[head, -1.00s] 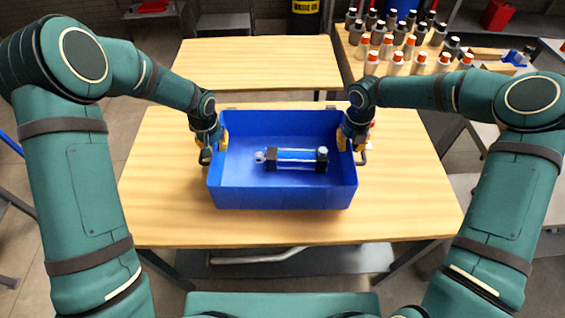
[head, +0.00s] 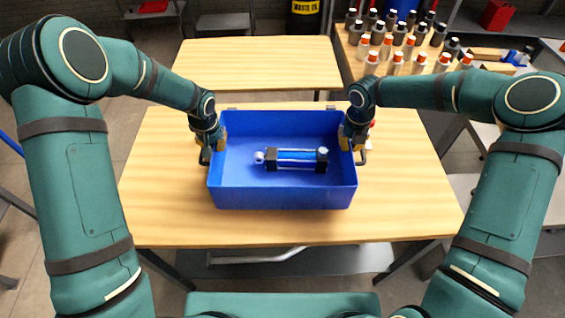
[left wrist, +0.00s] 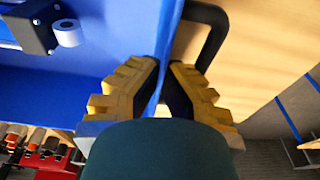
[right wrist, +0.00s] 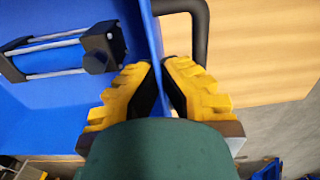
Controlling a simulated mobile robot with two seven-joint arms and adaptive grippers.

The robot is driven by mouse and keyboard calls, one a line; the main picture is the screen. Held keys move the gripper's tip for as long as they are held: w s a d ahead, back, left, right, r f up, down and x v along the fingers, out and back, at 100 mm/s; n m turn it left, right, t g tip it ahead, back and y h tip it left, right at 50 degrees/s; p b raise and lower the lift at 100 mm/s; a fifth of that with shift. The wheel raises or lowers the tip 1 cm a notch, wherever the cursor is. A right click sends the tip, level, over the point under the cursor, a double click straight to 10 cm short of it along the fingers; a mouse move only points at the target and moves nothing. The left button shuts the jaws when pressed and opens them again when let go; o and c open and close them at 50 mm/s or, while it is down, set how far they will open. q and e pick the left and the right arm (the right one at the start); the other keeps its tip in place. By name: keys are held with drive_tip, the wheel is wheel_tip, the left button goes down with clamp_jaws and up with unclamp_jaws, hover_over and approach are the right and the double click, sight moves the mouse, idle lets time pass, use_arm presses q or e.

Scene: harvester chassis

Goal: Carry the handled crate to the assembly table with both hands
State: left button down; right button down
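The blue crate (head: 283,196) stands level on a near wooden table (head: 410,205). A blue and black cylinder (head: 297,158) lies inside it. Black handles stick out at its left (head: 205,156) and right (head: 361,157) ends. My left gripper (head: 216,138) is shut on the crate's left wall; its yellow fingers straddle that wall in the left wrist view (left wrist: 166,72). My right gripper (head: 350,138) is shut on the right wall, with one finger on each side in the right wrist view (right wrist: 162,70). I cannot tell which table is the assembly table.
A second wooden table (head: 260,62) behind is bare. A table at the back right holds several bottles (head: 397,62) with orange or dark caps. A red bin (head: 497,15) and a black and yellow barrel (head: 305,15) stand farther back.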

use_arm(q)
drive_tip(key=shift+r, duration=0.15)
use_arm(e)
drive_tip(key=shift+r, duration=0.15)
